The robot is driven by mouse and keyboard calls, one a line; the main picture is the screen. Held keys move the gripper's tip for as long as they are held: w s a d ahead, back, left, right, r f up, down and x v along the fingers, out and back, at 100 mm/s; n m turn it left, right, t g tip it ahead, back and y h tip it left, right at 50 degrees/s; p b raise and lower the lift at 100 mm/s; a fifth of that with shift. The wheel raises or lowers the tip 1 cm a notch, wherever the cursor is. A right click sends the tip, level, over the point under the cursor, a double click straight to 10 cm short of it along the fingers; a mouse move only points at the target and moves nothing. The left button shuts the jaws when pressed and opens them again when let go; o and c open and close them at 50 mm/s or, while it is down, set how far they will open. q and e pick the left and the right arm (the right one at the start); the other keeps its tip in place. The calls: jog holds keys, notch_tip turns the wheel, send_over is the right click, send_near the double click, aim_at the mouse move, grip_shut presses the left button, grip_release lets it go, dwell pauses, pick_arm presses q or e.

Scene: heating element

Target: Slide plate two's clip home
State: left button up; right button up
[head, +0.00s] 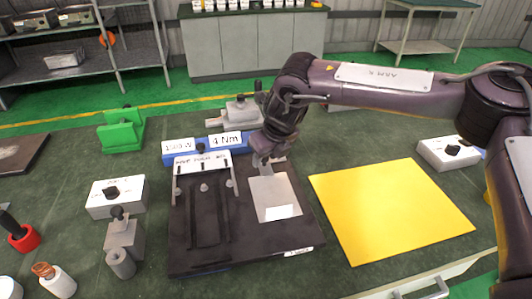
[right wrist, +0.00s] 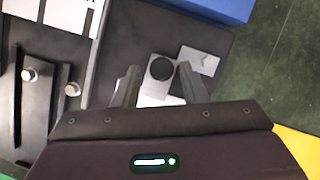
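Plate two appears to be the light grey plate (head: 275,197) on the right half of the black fixture base (head: 290,245), with a white label at its near end. At its far edge my right gripper (head: 264,160) points down and covers most of the clip. In the right wrist view a small grey block with a black round knob (right wrist: 161,69), apparently the clip, lies between the two fingers of my right gripper (right wrist: 160,80). The fingers stand close to its sides; contact is unclear. A grey plate with a screw (right wrist: 198,60) lies beside it. My left gripper is not in view.
A black slotted part with a white labelled bar (head: 203,163) occupies the base's left half. A blue block with labels (head: 200,155) stands behind. A yellow mat (head: 390,208) lies clear at right. A grey clamp-like block (head: 124,238) stands left of the base.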

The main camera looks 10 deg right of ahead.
aim_at(273, 174)
jog(key=shift+o, duration=0.3)
jog(key=shift+r, duration=0.1)
jog(key=shift+r, duration=0.1)
jog(key=shift+r, duration=0.35)
jog(key=v, duration=0.7)
jog(key=shift+b, duration=0.35)
jog(key=shift+s, duration=0.1)
